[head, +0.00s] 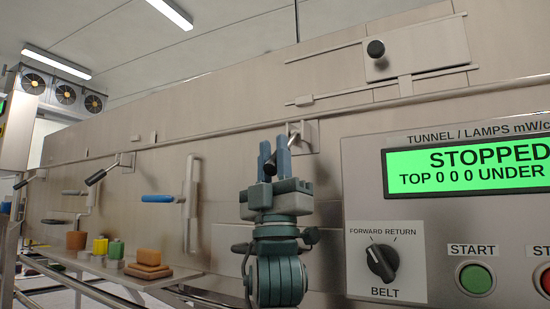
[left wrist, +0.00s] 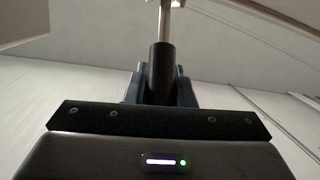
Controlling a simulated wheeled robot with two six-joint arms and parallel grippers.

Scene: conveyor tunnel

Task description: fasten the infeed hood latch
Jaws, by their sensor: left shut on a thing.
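My left gripper (head: 275,158) stands upright in front of the hood wall, left of the control panel. Its blue fingers are shut on the black grip of a latch lever (head: 293,133). The lever's metal rod runs up and right from the fingers to a small bracket (head: 306,136) on the wall. In the left wrist view the black grip (left wrist: 161,68) sits between the fingers, its metal rod pointing away. The fingers hide part of the grip in the head view. My right gripper is not in view.
Two similar black-handled levers (head: 102,175) and (head: 24,182) are on the wall to the left, near a blue handle (head: 158,198). Coloured blocks (head: 147,271) lie on a low shelf. The control panel (head: 450,230) at right reads STOPPED. A sliding plate (head: 416,48) with a black knob is above.

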